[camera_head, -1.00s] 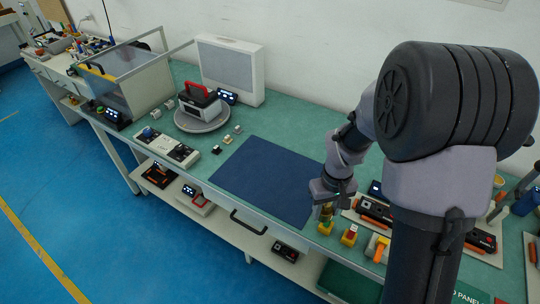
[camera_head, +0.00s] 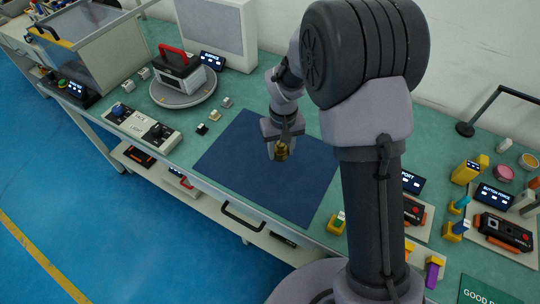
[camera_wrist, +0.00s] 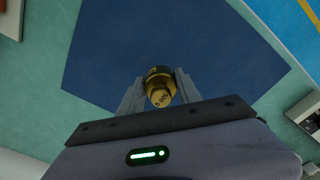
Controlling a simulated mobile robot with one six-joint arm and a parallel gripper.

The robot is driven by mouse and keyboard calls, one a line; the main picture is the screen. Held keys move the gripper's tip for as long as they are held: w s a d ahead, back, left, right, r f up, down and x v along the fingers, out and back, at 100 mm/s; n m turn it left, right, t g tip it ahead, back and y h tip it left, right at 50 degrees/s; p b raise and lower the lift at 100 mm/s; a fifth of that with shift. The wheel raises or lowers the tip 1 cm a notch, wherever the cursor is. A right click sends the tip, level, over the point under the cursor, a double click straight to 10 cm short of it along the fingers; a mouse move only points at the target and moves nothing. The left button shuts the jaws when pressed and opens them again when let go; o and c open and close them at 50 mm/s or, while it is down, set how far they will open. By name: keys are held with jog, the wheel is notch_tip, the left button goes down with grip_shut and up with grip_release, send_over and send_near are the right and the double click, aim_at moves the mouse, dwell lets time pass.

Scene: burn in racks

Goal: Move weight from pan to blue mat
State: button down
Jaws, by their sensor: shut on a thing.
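A brass weight (camera_head: 281,152) is between the fingers of my gripper (camera_head: 279,148), which is shut on it. In the wrist view the brass weight (camera_wrist: 160,90) shows its marked top between both fingertips. The blue mat (camera_head: 236,162) lies flat on the green bench, and the weight is over its right half. The mat also fills much of the wrist view (camera_wrist: 200,40). I cannot tell whether the weight's base touches the mat. The round grey pan (camera_head: 183,98) at the back left holds a dark and white device with a red handle (camera_head: 175,62).
Several small blocks (camera_head: 214,115) lie left of the mat. A two-part control box (camera_head: 140,125) stands on the front left edge. A yellow block (camera_head: 338,222) sits right of the mat. Devices and displays crowd the right side. The mat's left part is bare.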

jog(key=w+a, duration=0.2)
jog(key=shift+a+f, duration=0.2)
jog(key=shift+a, duration=0.2)
jog(key=shift+a+f+b, duration=0.15)
jog(key=shift+f+b, duration=0.1)
jog(key=shift+b, duration=0.25)
jog(key=shift+f+b, duration=0.75)
jog(key=shift+f, duration=0.65)
jog(key=shift+f, duration=0.2)
jog(key=c, duration=0.8)
grip_release()
jog(key=shift+c, duration=0.2)
